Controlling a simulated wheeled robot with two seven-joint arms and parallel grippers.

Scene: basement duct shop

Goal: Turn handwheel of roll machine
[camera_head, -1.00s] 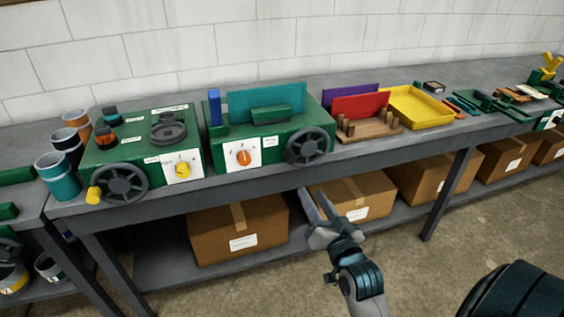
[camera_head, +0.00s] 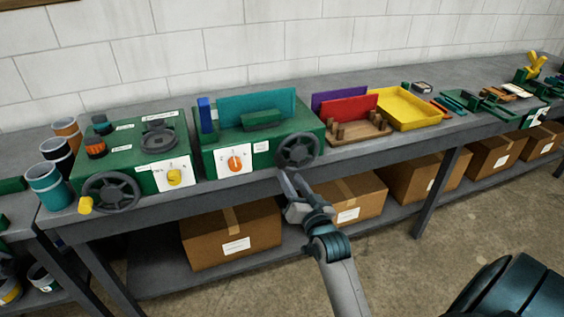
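Two green machines stand side by side on the grey bench. The left machine (camera_head: 137,158) has a dark handwheel (camera_head: 111,193) with a yellow knob on its front, and a yellow dial. The right machine (camera_head: 262,137) has a teal plate on top, an orange dial and a dark spoked handwheel (camera_head: 298,151) at its front right. Their labels are too small to read. My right gripper (camera_head: 290,180) is just below the right machine's handwheel, its fingers apart with nothing between them. I cannot tell whether a fingertip touches the rim. My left gripper is out of view.
The bench's front edge (camera_head: 400,154) runs behind my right gripper. A wooden peg rack (camera_head: 359,134) and a yellow tray (camera_head: 405,118) stand right of the machines. Cups (camera_head: 47,186) stand at the left. Cardboard boxes (camera_head: 232,233) fill the lower shelf.

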